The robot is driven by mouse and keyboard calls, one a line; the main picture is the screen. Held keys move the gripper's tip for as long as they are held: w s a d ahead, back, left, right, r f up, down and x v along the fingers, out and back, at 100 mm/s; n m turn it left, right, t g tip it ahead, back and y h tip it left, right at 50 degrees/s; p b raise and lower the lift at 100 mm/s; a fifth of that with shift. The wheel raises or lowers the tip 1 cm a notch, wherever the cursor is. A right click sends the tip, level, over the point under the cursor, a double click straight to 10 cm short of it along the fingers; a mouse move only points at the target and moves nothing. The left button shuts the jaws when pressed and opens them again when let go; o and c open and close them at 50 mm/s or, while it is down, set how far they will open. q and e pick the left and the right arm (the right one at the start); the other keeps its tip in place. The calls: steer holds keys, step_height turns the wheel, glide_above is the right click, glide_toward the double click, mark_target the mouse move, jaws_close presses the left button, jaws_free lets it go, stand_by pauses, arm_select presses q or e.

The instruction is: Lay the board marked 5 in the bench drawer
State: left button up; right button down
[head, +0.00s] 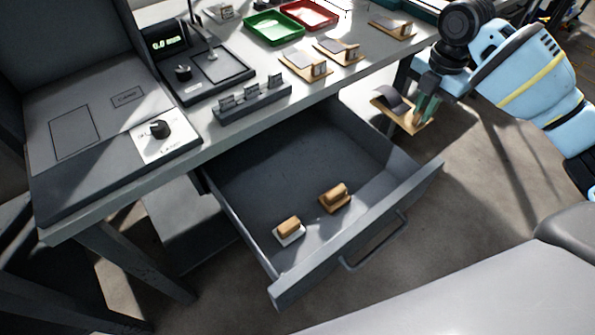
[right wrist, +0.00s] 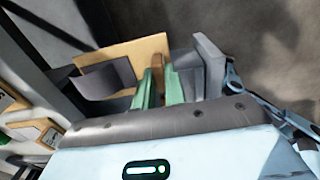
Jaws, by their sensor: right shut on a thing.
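My right gripper (head: 428,106) is shut on a tan board (head: 412,122) with a curved grey piece on it. It holds the board in the air right of the bench drawer (head: 262,171), beyond the drawer's right side. The held board also shows in the right wrist view (right wrist: 143,48), between the green fingers (right wrist: 157,82). No number on it can be read. The drawer is pulled open. Inside, near its front, lie a brown block on a white base (head: 290,241) and a brown block on a tan base (head: 335,206). My left gripper is not in view.
On the bench top (head: 220,130) stand several similar boards (head: 305,66), a green tray (head: 273,28), a red tray (head: 308,14), a dark slotted rack (head: 252,102) and a device with a green display (head: 168,43). The drawer's back and middle are clear.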

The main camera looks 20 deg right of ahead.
steer(key=a+y, duration=0.1)
steer(key=a+f+y, duration=0.1)
steer(key=a, duration=0.1)
steer(key=a+f+y, duration=0.1)
steer(key=a, duration=0.1)
steer(key=shift+f+b, duration=0.15)
steer(key=shift+b, duration=0.15)
steer(key=a, duration=1.6)
steer(key=x, duration=0.7)
steer(key=shift+s+f+b, duration=0.1)
steer(key=shift+f+b, duration=0.05)
steer(key=shift+b, duration=0.25)
steer(key=shift+a+f, duration=0.2)
steer(key=shift+f, duration=0.3)
steer(key=shift+x, duration=1.2)
steer(key=shift+a+r+h, duration=0.25)
steer(key=shift+a+h, duration=0.15)
steer(key=shift+h, duration=0.2)
steer(key=shift+a+h, duration=0.45)
steer(key=shift+h, duration=0.65)
steer(key=shift+d+f+b, duration=0.2)
steer(key=shift+f+b, duration=0.15)
steer(key=shift+f, duration=0.5)
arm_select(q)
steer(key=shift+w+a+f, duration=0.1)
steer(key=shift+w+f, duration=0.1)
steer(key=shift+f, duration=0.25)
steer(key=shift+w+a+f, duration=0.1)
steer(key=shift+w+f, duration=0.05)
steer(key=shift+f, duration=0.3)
